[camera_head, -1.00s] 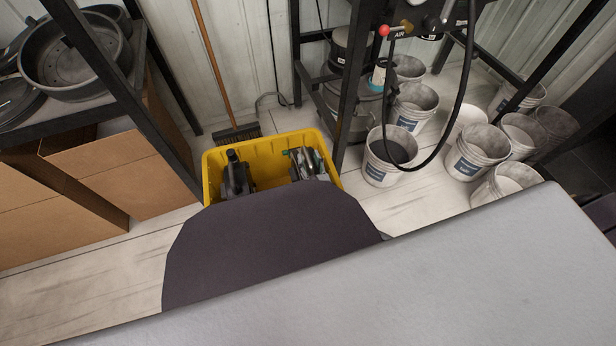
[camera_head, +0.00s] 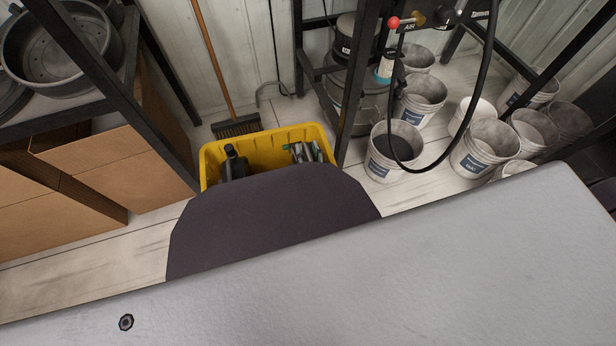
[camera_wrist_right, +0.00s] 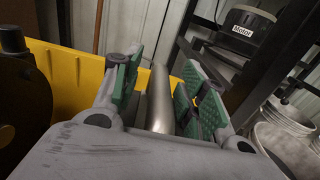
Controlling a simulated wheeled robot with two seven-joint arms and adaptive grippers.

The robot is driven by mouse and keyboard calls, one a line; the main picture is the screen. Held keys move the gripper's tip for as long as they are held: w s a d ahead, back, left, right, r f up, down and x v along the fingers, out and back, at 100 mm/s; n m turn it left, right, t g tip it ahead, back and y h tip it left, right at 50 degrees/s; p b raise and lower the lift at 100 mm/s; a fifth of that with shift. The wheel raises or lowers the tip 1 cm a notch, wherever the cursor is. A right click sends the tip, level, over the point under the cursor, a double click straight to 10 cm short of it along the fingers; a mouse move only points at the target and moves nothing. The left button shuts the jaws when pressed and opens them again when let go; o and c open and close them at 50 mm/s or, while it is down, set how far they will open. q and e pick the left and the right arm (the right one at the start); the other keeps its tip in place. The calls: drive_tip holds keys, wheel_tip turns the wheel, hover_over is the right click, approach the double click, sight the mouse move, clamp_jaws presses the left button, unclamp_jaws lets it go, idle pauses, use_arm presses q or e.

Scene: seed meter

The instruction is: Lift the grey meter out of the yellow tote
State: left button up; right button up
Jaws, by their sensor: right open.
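The yellow tote (camera_head: 262,150) stands on the floor in the head view; its near side is hidden behind a dark panel and a large grey surface. A dark, upright part, likely of the meter (camera_head: 235,164), shows in the tote's left half. My right gripper (camera_head: 304,153) is at the tote's right half, its green pads apart. In the right wrist view, the open gripper (camera_wrist_right: 160,98) has a grey metal tube (camera_wrist_right: 160,100) between its pads; I cannot tell whether it belongs to the meter. A dark rounded body (camera_wrist_right: 22,105) is left of the gripper. My left gripper is not in view.
A black rack post (camera_head: 355,105) stands close at the tote's right, with white buckets (camera_head: 393,150) beyond. A broom (camera_head: 236,125) is behind the tote. Cardboard boxes (camera_head: 120,165) and a shelf frame are at the left.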

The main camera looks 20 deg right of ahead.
drive_tip(key=shift+c, duration=0.2)
clamp_jaws()
idle(0.3)
drive_tip(key=shift+w+r, duration=0.15)
drive_tip(key=shift+r, duration=0.15)
